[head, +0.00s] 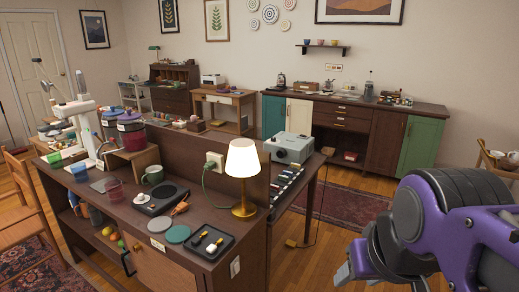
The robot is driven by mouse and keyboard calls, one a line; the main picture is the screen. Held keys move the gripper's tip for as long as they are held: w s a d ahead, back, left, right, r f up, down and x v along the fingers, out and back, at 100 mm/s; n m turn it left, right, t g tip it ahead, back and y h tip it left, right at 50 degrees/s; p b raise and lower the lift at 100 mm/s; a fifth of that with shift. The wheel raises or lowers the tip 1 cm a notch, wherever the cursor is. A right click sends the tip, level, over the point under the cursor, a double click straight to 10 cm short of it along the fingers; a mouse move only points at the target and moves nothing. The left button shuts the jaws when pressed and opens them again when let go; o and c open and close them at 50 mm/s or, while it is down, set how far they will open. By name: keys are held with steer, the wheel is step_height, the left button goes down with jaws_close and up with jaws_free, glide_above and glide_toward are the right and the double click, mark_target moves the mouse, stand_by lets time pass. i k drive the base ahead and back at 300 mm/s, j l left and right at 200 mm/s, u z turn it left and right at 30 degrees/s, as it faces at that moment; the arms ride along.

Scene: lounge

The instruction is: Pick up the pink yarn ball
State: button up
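I cannot make out a pink yarn ball for sure in the head view. Small round things sit on the lower shelf of the near desk, among them a yellowish one (107,231) and a green one (121,244), too small to identify. My purple arm fills the lower right. Part of my gripper (348,272) shows at its lower left end, in front of the floor and apart from the desk. Its fingers are too cut off to tell whether they are open.
The near desk (215,257) holds a lit lamp (242,172), a turntable (160,198), a green mug (153,175) and a black tray (208,243). A projector (288,148) stands behind. A long cabinet (345,118) lines the back wall. Wooden floor (318,265) is open between desk and arm.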

mark_target(194, 118)
steer(key=i+l+z, duration=0.65)
steer(key=i+z, duration=0.3)
steer(key=i, duration=0.8)
steer(key=i+l, duration=0.1)
steer(key=i, duration=2.25)
steer(key=i+u, duration=0.3)
steer(key=i, duration=0.25)
steer(key=i+u, duration=0.3)
steer(key=i, duration=0.25)
steer(key=i+u, duration=0.8)
steer(key=u, duration=0.2)
steer(key=i+u, duration=0.2)
steer(key=u, duration=0.15)
steer(key=i+u, duration=0.2)
steer(key=u, duration=0.2)
steer(key=i+l+u, duration=0.15)
steer(key=u, duration=0.2)
steer(key=i+l+u, duration=0.15)
steer(key=i+u, duration=0.3)
steer(key=i+l+u, duration=0.25)
steer(key=u, duration=0.2)
